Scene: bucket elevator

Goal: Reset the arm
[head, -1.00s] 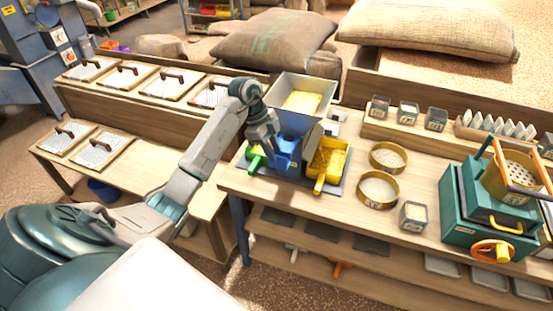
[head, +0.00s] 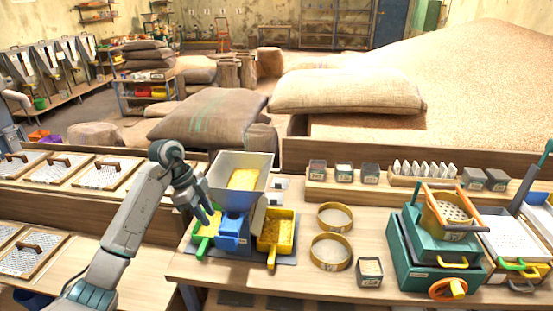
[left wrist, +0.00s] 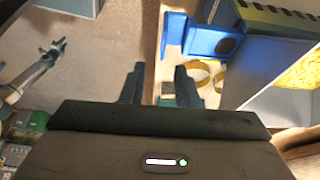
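My left gripper (head: 208,212) hangs in the air at the left side of the grey hopper (head: 214,168), over the green scoop (head: 207,240). In the left wrist view its two fingers (left wrist: 158,85) stand apart with nothing between them. The hopper holds yellow grain (head: 244,179); a blue box (head: 234,229) sits below it. A yellow bin (head: 277,230) with grain stands to the right of the box. A grey arm end at the left of the left wrist view looks like my right gripper (left wrist: 55,49); its fingers are too small to judge.
Two sieves (head: 331,237), a small box (head: 369,271) and a teal machine (head: 425,250) stand on the right table. A shelf (head: 345,188) with jars runs behind. Screened trays (head: 95,174) lie left of my arm. Sacks (head: 345,92) are stacked behind.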

